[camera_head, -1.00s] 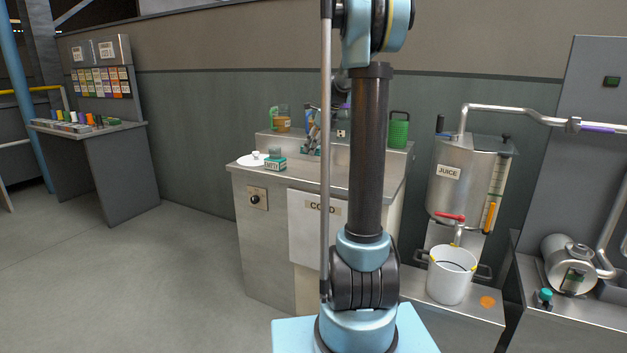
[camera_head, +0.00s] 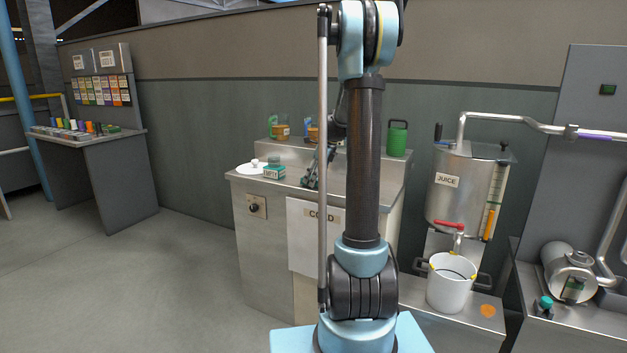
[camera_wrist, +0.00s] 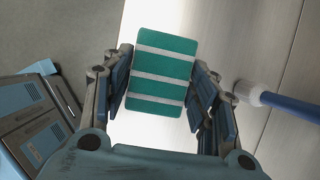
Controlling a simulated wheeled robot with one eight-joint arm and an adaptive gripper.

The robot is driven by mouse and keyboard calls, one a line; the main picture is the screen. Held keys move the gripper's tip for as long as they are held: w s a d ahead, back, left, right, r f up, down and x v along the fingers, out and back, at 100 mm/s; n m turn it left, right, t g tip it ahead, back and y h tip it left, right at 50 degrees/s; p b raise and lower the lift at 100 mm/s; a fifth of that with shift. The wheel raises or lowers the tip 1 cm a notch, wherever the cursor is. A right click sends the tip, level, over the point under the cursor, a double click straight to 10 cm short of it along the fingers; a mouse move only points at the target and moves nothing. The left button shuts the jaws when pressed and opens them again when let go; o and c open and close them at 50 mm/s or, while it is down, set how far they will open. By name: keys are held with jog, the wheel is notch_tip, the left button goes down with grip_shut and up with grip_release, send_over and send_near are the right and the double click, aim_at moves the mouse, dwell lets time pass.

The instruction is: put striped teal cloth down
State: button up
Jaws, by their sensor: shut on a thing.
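The striped teal cloth (camera_wrist: 163,72), teal with white bands, sits between the fingers of my gripper (camera_wrist: 162,88) in the wrist view. My gripper is shut on it. I cannot tell in the head view whether the cloth touches the counter. In the wrist view a bright white surface lies under the cloth.
A white plate (camera_head: 250,169) and a small teal box (camera_head: 274,172) stand left of my gripper on the counter. Jars (camera_head: 281,130) and a green container (camera_head: 397,138) stand at the back. A blue rod (camera_wrist: 290,107) with a white end lies at the right in the wrist view.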

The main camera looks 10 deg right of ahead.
jog(key=shift+f, duration=0.25)
jog(key=o, duration=1.4)
jog(key=v, duration=1.7)
jog(key=s+a+f+n+h, duration=0.1)
jog(key=s+a+f+n, duration=0.2)
jog(key=s, duration=0.5)
jog(key=s+a+f+n, duration=0.1)
jog(key=s+f+n, duration=0.1)
jog(key=s+n, duration=0.5)
jog(key=s+a+f+n+h, duration=0.1)
jog(key=s+a+f+n, duration=0.15)
jog(key=s, duration=0.55)
jog(key=s+f+n+h, duration=0.1)
jog(key=s+f+n, duration=1.2)
jog(key=s+f, duration=0.2)
jog(key=shift+s+d+f+h, duration=0.15)
jog(key=shift+s+d+h, duration=0.2)
jog(key=shift+s, duration=0.75)
